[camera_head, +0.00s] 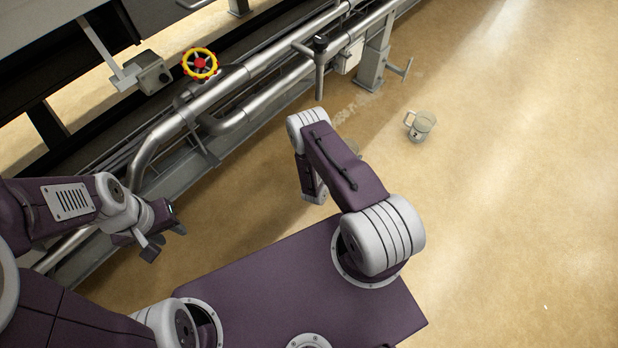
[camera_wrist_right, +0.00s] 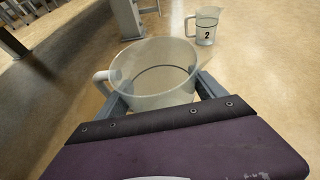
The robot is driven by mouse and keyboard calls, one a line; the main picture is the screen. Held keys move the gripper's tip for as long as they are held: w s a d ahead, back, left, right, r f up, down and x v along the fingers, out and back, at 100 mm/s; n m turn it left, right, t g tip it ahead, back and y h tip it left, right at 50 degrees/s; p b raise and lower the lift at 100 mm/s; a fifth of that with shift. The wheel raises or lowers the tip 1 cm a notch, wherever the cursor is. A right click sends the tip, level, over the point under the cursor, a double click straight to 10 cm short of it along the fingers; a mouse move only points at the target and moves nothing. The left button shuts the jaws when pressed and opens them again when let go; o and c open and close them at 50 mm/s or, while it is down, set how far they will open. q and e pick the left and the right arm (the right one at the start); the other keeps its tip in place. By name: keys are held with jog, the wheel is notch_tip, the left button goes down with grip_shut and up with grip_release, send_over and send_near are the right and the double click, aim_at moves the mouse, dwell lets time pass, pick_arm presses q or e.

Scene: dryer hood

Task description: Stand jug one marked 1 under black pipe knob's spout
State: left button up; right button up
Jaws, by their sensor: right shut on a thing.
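A clear jug (camera_wrist_right: 153,76) with a white handle on its left fills the middle of the right wrist view, seen from above. My right gripper (camera_wrist_right: 162,94) is shut on it, one finger on each side. No number shows on this jug. In the head view my right arm hides that gripper and nearly all of the jug. The black pipe knob (camera_head: 320,42) sits on the pipes, with its spout (camera_head: 319,84) pointing down, just beyond my right arm. My left gripper (camera_head: 165,243) is open and empty, at the left, away from the jug.
A second jug (camera_head: 420,126), marked 2 in the right wrist view (camera_wrist_right: 205,28), stands on the floor at the right. A yellow and red wheel valve (camera_head: 200,64) is on the pipes. A grey post (camera_head: 373,62) stands right of the spout.

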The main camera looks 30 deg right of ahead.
jog(key=w+a+f+b, duration=0.1)
jog(key=a+f+b, duration=0.2)
jog(key=w+a+f+b, duration=0.2)
jog(key=a+f+b, duration=0.1)
jog(key=f+b, duration=0.1)
jog(key=w+a+f+b, duration=0.2)
jog(key=a+f+b, duration=0.1)
jog(key=b, duration=0.1)
jog(key=shift+f, duration=0.4)
jog(key=shift+r, duration=0.2)
jog(key=o, duration=1.4)
jog(key=shift+f, duration=0.15)
jog(key=shift+o, duration=0.2)
jog(key=shift+r, duration=0.2)
jog(key=p+v, duration=0.7)
jog(key=v, duration=0.4)
jog(key=s+a+r+m+g+y, duration=0.1)
jog(key=s+r+m+y, duration=0.3)
jog(key=r+m, duration=0.4)
jog(key=s+a+r+m+g+y, duration=0.1)
jog(key=s+r+m+g+y, duration=0.2)
jog(key=r+m, duration=0.6)
jog(key=s+a+r+m+g+y, duration=0.1)
jog(key=s+r+m+g+y, duration=0.1)
jog(key=s+r+m+y, duration=0.2)
notch_tip(320, 180, up, 5)
jog(key=s+m, duration=0.2)
jog(key=m, duration=0.2)
jog(key=shift+y, duration=0.3)
